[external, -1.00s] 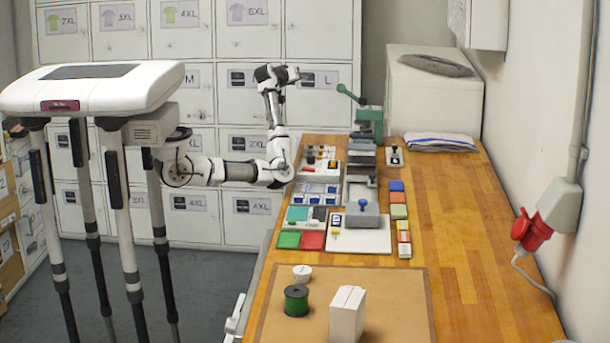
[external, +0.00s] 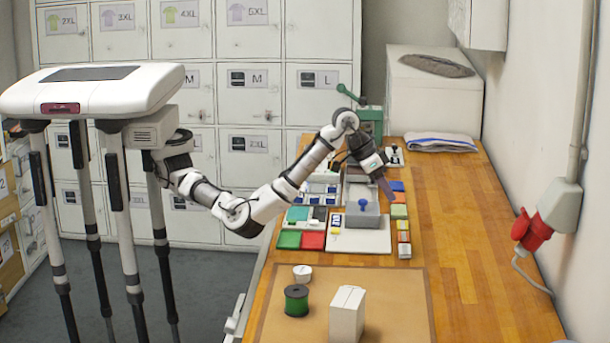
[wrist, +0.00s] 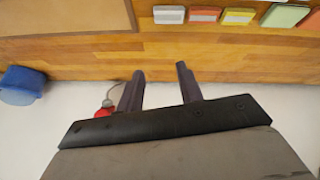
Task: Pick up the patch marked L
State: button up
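No patch with a readable L shows in either view. In the external view, small blue-and-white pieces (external: 318,188) lie in a tray left of the grey block, too small to read. A small blue-and-white tag (external: 337,219) sits on the white board, its mark unreadable too. My gripper (external: 386,188) hangs tilted over the right side of the bench's row of trays, beside the grey block. In the wrist view my gripper (wrist: 160,71) is open, with nothing between its fingers.
A grey block with a blue knob (external: 362,213) stands on the white board. Coloured pads (external: 398,211) line its right. A green press (external: 369,122) stands behind. A green spool (external: 296,301) and white box (external: 347,314) stand in front.

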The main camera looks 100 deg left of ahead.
jog(key=s+d+f+m+g, duration=0.1)
jog(key=s+d+m, duration=0.1)
jog(key=s+d, duration=0.45)
jog(key=s+d+f+m+b, duration=0.1)
jog(key=s+d, duration=0.2)
jog(key=d, duration=0.6)
jog(key=s+d+f+m+g, duration=0.1)
jog(key=s+d+m, duration=0.1)
jog(key=s+d, duration=0.35)
jog(key=shift+h, duration=0.3)
jog(key=w+d+f, duration=0.1)
jog(key=f, duration=0.1)
jog(key=w+d+f+p, duration=0.1)
jog(key=f, duration=0.1)
jog(key=w+f, duration=0.1)
jog(key=f, duration=0.1)
jog(key=shift+w+d+f, duration=0.3)
jog(key=shift+d+f, duration=0.05)
jog(key=shift+d, duration=0.05)
jog(key=shift+p+x, duration=1.1)
jog(key=shift+x, duration=1.95)
jog(key=shift+s+d+f, duration=0.1)
jog(key=shift+s, duration=0.1)
jog(key=shift+c, duration=0.3)
grip_shut()
